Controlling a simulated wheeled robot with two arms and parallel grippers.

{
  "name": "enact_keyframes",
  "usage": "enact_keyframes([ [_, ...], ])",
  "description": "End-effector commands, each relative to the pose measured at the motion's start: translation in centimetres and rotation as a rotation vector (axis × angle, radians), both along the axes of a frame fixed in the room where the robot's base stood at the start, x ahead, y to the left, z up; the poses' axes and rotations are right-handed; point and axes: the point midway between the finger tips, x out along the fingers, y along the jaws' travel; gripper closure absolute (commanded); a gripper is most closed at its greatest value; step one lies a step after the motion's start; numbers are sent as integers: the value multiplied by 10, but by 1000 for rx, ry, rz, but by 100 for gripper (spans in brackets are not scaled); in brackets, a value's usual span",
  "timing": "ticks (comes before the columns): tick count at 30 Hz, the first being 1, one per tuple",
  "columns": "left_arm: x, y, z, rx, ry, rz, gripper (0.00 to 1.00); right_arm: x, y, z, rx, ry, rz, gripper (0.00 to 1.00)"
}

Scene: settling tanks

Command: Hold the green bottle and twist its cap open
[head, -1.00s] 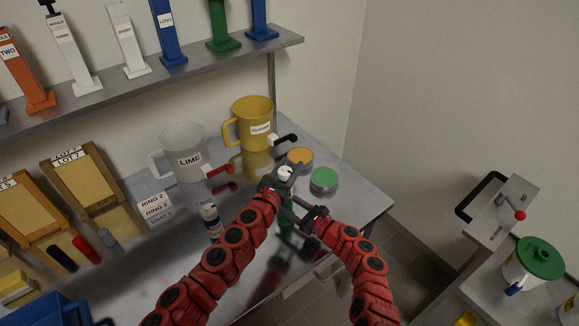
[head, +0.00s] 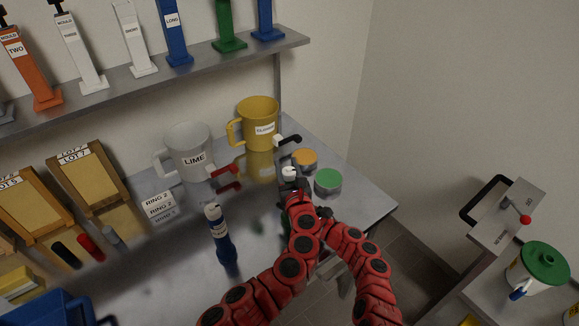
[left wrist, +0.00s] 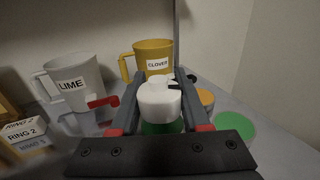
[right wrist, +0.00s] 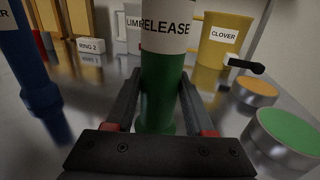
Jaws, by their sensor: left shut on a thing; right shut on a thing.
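The green bottle (right wrist: 162,88) stands upright in the right wrist view, with a white label reading RELEASE. My right gripper (right wrist: 160,108) is shut around its body. The bottle's white cap (left wrist: 160,100) is between the fingers of my left gripper (left wrist: 160,92), which is shut on it from the side. A little green shows below the cap. In the head view the cap (head: 289,173) shows above my left gripper (head: 292,186). My left arm hides the bottle's body and my right gripper's fingers there. I cannot tell whether the cap has turned.
A blue bottle (head: 222,235) stands to the left. Behind are the grey LIME jug (head: 190,150) and yellow CLOVER jug (head: 258,122), with handled taps. An orange-topped tin (head: 304,159) and a green-topped tin (head: 328,181) stand close on the right.

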Motion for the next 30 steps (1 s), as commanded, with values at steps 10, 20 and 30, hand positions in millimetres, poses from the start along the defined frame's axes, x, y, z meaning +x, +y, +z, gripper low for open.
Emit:
enact_keyframes([
  [10,-1,7,0,-5,1,211,100,-1,1,-1,0,1,2,100],
  [20,-4,7,0,0,3,272,100,-1,0,-1,-1,2,1,100],
  [30,-4,6,0,0,3,272,100,0,0,-1,-1,2,0,100],
])
